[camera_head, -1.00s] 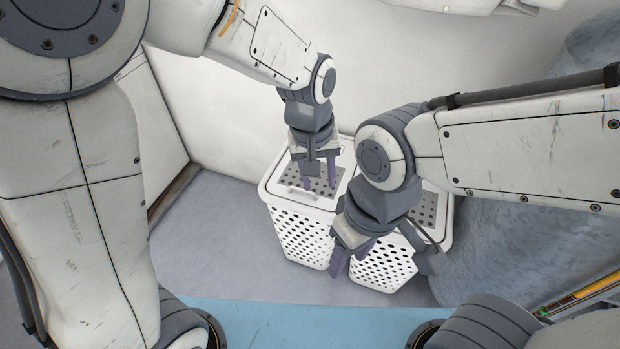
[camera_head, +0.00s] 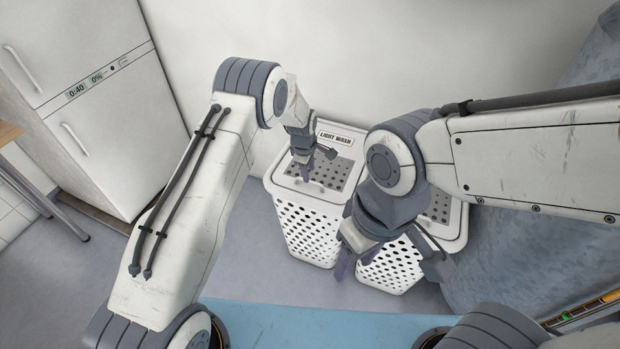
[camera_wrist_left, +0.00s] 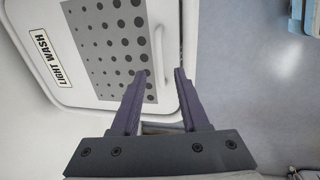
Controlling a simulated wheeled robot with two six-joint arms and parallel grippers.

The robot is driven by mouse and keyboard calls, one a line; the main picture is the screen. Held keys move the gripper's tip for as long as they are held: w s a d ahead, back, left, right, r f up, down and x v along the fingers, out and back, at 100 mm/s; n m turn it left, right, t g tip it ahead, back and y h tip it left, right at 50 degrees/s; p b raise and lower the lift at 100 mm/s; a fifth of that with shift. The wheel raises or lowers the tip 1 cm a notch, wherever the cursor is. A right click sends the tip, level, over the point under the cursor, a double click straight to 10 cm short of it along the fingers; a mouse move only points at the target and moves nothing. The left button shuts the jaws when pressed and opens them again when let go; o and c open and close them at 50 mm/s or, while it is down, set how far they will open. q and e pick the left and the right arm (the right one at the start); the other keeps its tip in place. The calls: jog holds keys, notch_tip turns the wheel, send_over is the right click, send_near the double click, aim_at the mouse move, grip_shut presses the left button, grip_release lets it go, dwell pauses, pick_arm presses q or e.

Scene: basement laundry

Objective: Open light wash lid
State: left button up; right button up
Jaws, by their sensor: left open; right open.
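The light wash hamper (camera_head: 305,232) is a white perforated basket against the wall. Its lid (camera_head: 342,172) looks closed, with a grey dotted panel and a LIGHT WASH label (camera_head: 335,137). In the left wrist view the lid (camera_wrist_left: 85,14) shows sideways, with its pale bar handle (camera_wrist_left: 158,48) at the front edge. My left gripper (camera_head: 316,176) is open over the lid's front part. In the wrist view its fingertips (camera_wrist_left: 161,73) are on either side of the handle's line; contact is unclear. My right gripper (camera_head: 390,265) is open and empty in front of the second hamper.
A second white hamper (camera_head: 397,272) stands close on the right, partly hidden by my right arm. A large grey-blue rough shape (camera_head: 545,255) is at right. A white fridge-like cabinet (camera_head: 85,80) stands at left. Grey floor (camera_head: 60,285) is clear at left.

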pick_arm(q)
send_over(310, 189)
jog(key=shift+f, duration=2.3)
jog(key=shift+c, duration=0.3)
grip_shut()
